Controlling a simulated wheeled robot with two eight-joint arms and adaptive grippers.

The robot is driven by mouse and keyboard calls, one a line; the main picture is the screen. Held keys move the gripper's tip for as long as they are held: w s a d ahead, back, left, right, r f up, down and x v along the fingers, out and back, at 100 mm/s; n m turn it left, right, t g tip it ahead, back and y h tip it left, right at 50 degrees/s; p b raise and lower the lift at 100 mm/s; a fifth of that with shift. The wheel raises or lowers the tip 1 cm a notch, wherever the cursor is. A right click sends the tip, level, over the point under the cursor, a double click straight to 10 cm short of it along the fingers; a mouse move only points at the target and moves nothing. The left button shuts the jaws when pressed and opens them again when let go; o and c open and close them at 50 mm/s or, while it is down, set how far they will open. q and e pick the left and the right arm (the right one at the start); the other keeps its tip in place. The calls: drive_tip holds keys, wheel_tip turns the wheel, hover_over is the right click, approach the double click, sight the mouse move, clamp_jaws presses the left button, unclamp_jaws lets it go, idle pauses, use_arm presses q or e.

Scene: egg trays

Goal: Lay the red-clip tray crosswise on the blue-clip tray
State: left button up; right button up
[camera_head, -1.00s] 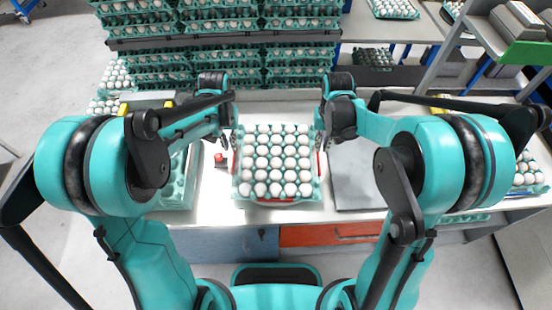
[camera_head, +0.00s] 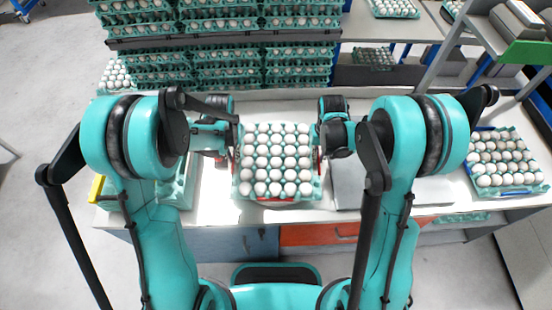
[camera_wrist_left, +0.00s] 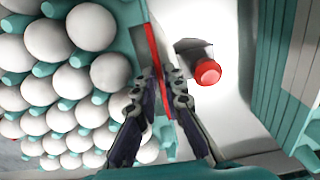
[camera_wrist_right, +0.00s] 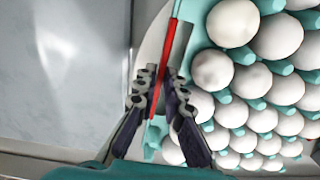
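The red-clip tray (camera_head: 236,190) is teal, full of white eggs, and sits level at the middle of the table. Its red clips show in the left wrist view (camera_wrist_left: 152,45) and right wrist view (camera_wrist_right: 171,40). My left gripper (camera_wrist_left: 162,75) has its fingers closed in on both sides of the left red clip. My right gripper (camera_wrist_right: 161,75) does the same on the right clip. Both seem to pinch the clips, though the contact is partly hidden. The blue-clip tray (camera_head: 473,182), with eggs and a blue edge, lies at the table's right, turned at an angle.
A grey plate (camera_head: 347,186) lies right of the middle tray. Teal trays (camera_head: 183,190) stand at the left, partly behind my arm. A red-topped button (camera_wrist_left: 207,72) stands close to the left gripper. Stacked egg trays (camera_head: 220,60) fill the back.

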use_arm(q)
clamp_jaws()
use_arm(e)
clamp_jaws()
use_arm(q)
drive_tip(key=shift+r, duration=0.15)
use_arm(e)
drive_tip(key=shift+r, duration=0.2)
